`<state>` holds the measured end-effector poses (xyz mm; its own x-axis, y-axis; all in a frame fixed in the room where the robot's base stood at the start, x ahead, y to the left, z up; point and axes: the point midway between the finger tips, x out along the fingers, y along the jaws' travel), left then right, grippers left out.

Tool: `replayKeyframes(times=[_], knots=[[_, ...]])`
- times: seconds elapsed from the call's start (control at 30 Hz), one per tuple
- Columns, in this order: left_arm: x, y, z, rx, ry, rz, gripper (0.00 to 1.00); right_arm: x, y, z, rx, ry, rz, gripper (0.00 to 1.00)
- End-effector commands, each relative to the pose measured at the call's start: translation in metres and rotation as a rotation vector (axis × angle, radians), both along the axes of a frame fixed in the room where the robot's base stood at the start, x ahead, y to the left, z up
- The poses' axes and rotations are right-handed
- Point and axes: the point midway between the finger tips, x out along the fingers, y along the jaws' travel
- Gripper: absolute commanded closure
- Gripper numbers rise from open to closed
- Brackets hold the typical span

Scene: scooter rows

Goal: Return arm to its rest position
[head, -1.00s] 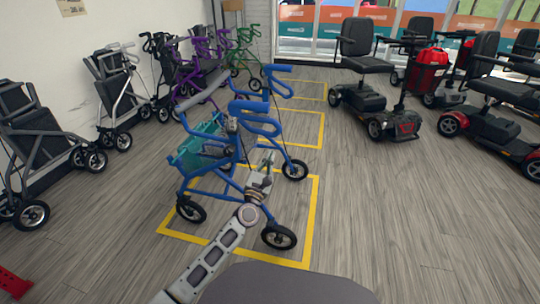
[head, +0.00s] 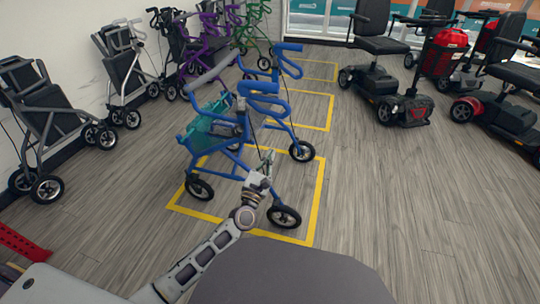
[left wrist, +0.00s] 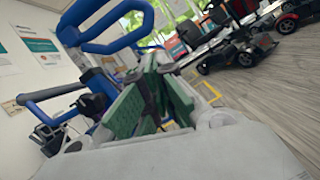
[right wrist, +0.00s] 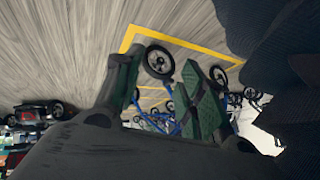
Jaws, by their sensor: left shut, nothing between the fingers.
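My left arm (head: 215,245) reaches up from the bottom of the head view. Its left gripper (head: 266,158) shows in front of the blue rollator (head: 235,160), near its front wheels; I cannot tell if they touch. In the left wrist view the left gripper (left wrist: 155,95) has its green pads together, with nothing between them. Blue handles (left wrist: 105,30) of the rollator fill the upper left there. My right gripper (right wrist: 165,90) shows only in the right wrist view, its green-padded fingers apart and empty. The right arm is not visible in the head view.
The blue rollator stands within a yellow floor outline (head: 318,190). Grey rollators (head: 45,120) line the left wall, with purple and green ones behind. Mobility scooters (head: 400,105) stand at the right. A red piece (head: 22,243) lies at lower left. The right foreground floor is clear.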

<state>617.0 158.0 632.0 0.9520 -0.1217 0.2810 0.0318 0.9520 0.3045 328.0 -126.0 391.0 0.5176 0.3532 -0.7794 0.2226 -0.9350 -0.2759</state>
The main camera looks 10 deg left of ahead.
Motion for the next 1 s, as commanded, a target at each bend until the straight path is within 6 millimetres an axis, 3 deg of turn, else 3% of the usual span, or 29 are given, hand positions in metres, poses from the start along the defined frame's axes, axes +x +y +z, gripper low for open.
replayKeyframes(times=[0.57, 0.77, 1.0], knots=[[-0.002, -0.004, 0.0, 0.028, 0.002, -0.01, 1.0, 0.004, 0.0, 0.002, -0.002, -0.002, 0.001, 0.6], [-0.011, -0.023, -0.001, 0.173, 0.006, -0.052, 1.0, 0.005, -0.004, 0.007, -0.02, 0.008, 0.008, 0.6], [-0.031, -0.055, -0.006, 0.483, 0.0, -0.135, 1.0, 0.007, -0.012, 0.016, -0.058, 0.03, 0.02, 0.6]])
